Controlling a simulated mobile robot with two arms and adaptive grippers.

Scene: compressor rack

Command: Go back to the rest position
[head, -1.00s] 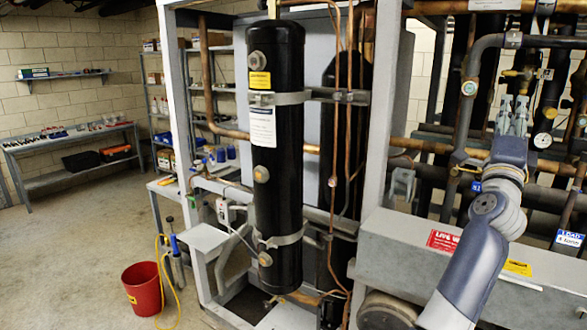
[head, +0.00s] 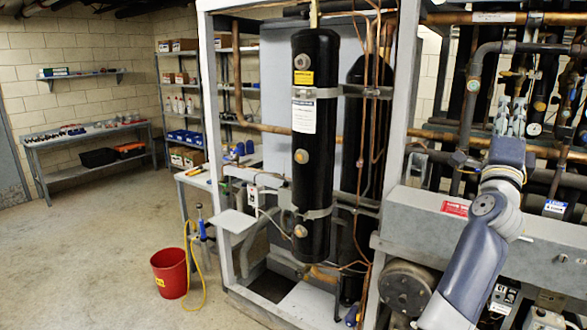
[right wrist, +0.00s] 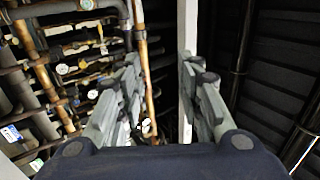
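My right arm rises from the lower right of the head view, its gripper (head: 510,115) pointing up in front of the copper pipes and gauges of the compressor rack. In the right wrist view the two grey fingers of this gripper (right wrist: 160,85) stand well apart with nothing between them. The pipes lie beyond the fingers there; I cannot tell the exact distance. My left gripper is in neither view.
The rack's pale frame (head: 398,130) and black cylinder (head: 315,150) stand in the middle. A red bucket (head: 168,274) with a yellow hose sits on the floor. A workbench (head: 90,150) and shelves line the back wall. The floor at left is clear.

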